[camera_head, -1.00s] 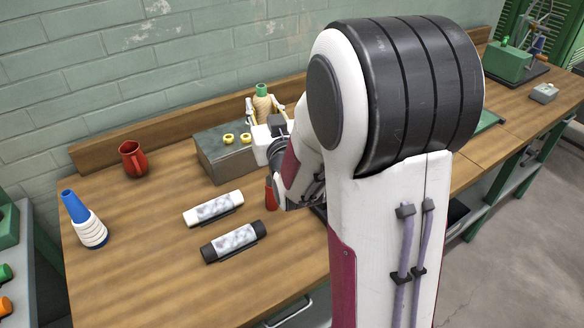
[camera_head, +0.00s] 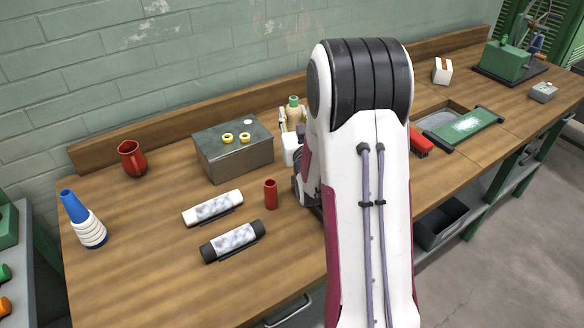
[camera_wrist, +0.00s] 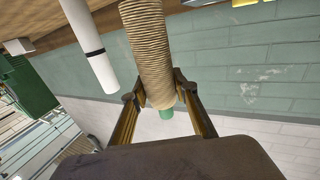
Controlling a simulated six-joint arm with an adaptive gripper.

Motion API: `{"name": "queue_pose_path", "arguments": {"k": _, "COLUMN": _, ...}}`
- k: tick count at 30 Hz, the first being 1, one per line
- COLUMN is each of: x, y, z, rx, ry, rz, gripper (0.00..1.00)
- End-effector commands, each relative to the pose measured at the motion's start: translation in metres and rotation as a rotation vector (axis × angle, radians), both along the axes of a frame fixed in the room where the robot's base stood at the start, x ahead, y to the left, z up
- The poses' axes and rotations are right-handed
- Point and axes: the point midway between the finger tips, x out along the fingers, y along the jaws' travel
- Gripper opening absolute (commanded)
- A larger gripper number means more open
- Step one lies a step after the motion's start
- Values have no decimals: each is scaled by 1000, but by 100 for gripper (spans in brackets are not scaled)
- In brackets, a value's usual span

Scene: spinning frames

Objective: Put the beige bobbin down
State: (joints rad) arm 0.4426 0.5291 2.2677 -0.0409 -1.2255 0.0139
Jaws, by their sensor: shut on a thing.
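The beige bobbin (camera_head: 300,114), ribbed with a green tip, stands roughly upright beyond my arm in the head view. Its lower part is hidden there. In the wrist view the bobbin (camera_wrist: 150,45) runs up out of the top of the picture, its green tip pointing down toward me. My gripper (camera_wrist: 156,90) is shut on it, one finger on each side, near the green end. In the head view my gripper (camera_head: 293,118) is just right of the grey metal box. I cannot tell whether the bobbin's far end touches the bench.
The grey metal box (camera_head: 235,159) carries yellow rings. Right are a red brush (camera_head: 420,143) and green-framed board (camera_head: 470,124). Bench front left is clear.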

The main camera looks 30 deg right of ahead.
Motion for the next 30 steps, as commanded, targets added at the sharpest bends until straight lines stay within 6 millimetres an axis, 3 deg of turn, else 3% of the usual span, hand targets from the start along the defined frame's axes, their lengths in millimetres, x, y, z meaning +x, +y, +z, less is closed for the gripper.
{"name": "queue_pose_path", "arguments": {"k": 16, "x": 11, "y": -3, "z": 37, "rx": -1, "ry": -3, "rz": 11, "gripper": 5}}
{"name": "queue_pose_path", "arguments": {"k": 30, "x": 12, "y": -3, "z": 38, "rx": 0, "ry": 0, "rz": 11, "gripper": 5}}
